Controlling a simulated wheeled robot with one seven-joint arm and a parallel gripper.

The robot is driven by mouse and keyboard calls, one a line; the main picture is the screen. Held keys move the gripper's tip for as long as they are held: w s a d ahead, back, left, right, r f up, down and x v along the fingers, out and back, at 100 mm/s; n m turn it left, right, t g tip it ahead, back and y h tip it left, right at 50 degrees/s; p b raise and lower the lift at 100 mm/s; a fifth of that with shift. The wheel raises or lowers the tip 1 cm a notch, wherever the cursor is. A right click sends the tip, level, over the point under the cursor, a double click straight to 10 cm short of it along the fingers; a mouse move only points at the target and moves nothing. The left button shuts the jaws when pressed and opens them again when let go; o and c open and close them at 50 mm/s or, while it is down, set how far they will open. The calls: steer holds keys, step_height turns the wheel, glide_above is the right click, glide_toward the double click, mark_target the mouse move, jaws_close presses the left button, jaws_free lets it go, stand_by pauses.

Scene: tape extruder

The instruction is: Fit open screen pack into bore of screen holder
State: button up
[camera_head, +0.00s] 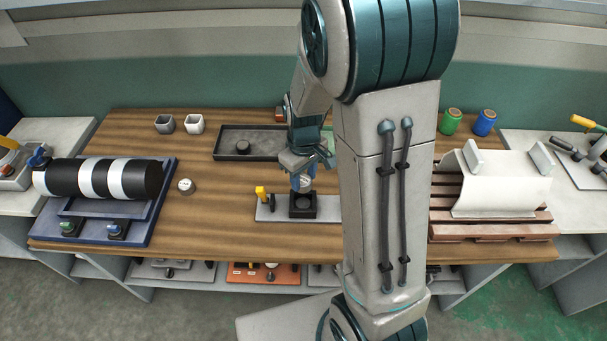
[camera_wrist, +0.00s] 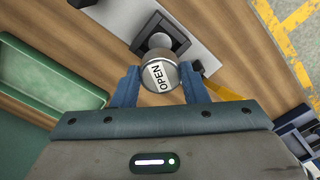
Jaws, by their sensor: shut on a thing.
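The open screen pack (camera_wrist: 161,74) is a short grey cylinder with a white label reading OPEN. It sits between the two blue fingers of my gripper (camera_wrist: 160,88), which is shut on it. In the head view my gripper (camera_head: 302,183) is just above the screen holder (camera_head: 303,207), a black square block on a light grey plate. In the wrist view the holder (camera_wrist: 180,32) lies just beyond the pack, and a round grey bore shows partly behind it. The pack looks above the holder; I cannot tell whether they touch.
A yellow-handled clamp (camera_head: 262,193) stands on the plate left of the holder. A dark tray (camera_head: 225,146) lies behind. A black-and-white roller (camera_head: 100,179) is further left.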

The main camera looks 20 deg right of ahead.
mark_target(304, 189)
steer(key=shift+f+b, duration=2.05)
steer(key=shift+f, duration=0.6)
steer(key=shift+f+b, duration=1.05)
steer(key=shift+b, duration=0.05)
steer(key=o, duration=1.1)
steer(key=shift+c, duration=0.2)
step_height(304, 189, up, 14)
steer(key=shift+f+p, duration=0.1)
steer(key=shift+p, duration=0.2)
